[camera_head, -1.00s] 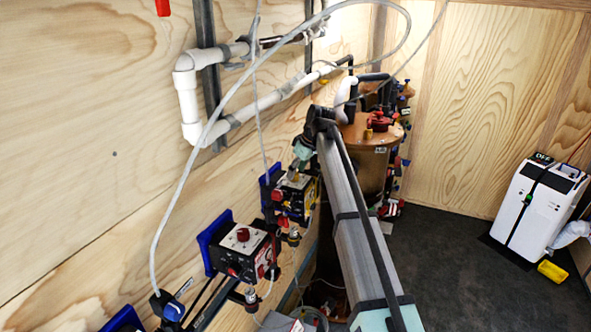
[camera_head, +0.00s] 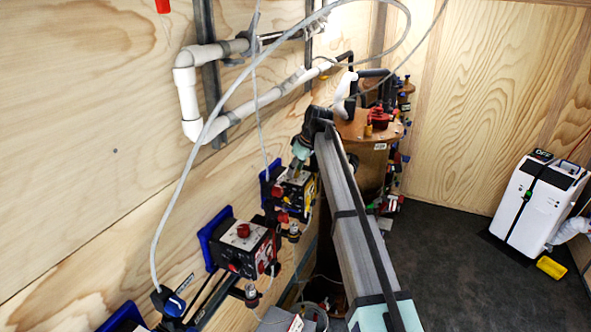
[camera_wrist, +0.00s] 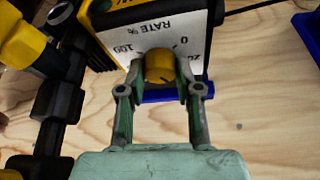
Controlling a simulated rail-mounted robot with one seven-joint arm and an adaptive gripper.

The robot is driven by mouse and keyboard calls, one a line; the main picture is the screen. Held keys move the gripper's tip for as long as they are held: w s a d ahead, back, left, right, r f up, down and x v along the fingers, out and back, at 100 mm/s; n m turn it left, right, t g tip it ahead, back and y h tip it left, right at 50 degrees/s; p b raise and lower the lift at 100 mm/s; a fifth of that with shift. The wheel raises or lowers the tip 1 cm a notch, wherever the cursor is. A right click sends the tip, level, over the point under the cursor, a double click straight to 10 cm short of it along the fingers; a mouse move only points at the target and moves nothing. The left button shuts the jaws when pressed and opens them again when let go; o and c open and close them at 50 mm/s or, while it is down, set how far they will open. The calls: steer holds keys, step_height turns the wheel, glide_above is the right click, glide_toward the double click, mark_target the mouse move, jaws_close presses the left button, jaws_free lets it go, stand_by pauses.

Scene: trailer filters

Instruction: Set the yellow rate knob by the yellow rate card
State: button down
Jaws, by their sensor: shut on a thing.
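The yellow rate knob (camera_wrist: 159,66) shows in the wrist view, on a white dial face (camera_wrist: 190,22) marked "RATE %" with 0, 20 and 100 legible. My gripper (camera_wrist: 160,84) has a fingertip on each side of the knob and is shut on it. A dark mark shows on the knob's face. In the head view the yellow-and-black pump box (camera_head: 297,192) hangs on the wall at the end of my arm, with my gripper (camera_head: 299,160) at its top, partly hidden by the wrist. I cannot make out the yellow rate card in either view.
A similar box with a red knob (camera_head: 243,230) is mounted nearer on the wall. White pipes (camera_head: 190,100) and a looping grey hose (camera_head: 165,235) run above. A copper-coloured tank (camera_head: 360,127) stands beyond. Open floor (camera_head: 440,250) lies to the right, before a white machine (camera_head: 540,205).

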steer(key=shift+f, duration=0.1)
steer(key=m+t+h+b, duration=0.1)
steer(key=m+b, duration=0.1)
steer(key=m, duration=0.2)
steer(key=shift+s+m, duration=0.15)
steer(key=shift+m, duration=0.15)
steer(key=m+h, duration=0.1)
steer(key=m, duration=0.1)
steer(key=m+h+b, duration=0.1)
steer(key=m, duration=0.1)
steer(key=shift+a+m+t, duration=0.1)
steer(key=shift+m+t, duration=0.3)
steer(key=c, duration=0.8)
jaws_free()
steer(key=a+v, duration=0.1)
steer(key=v, duration=1.1)
steer(key=shift+d, duration=0.4)
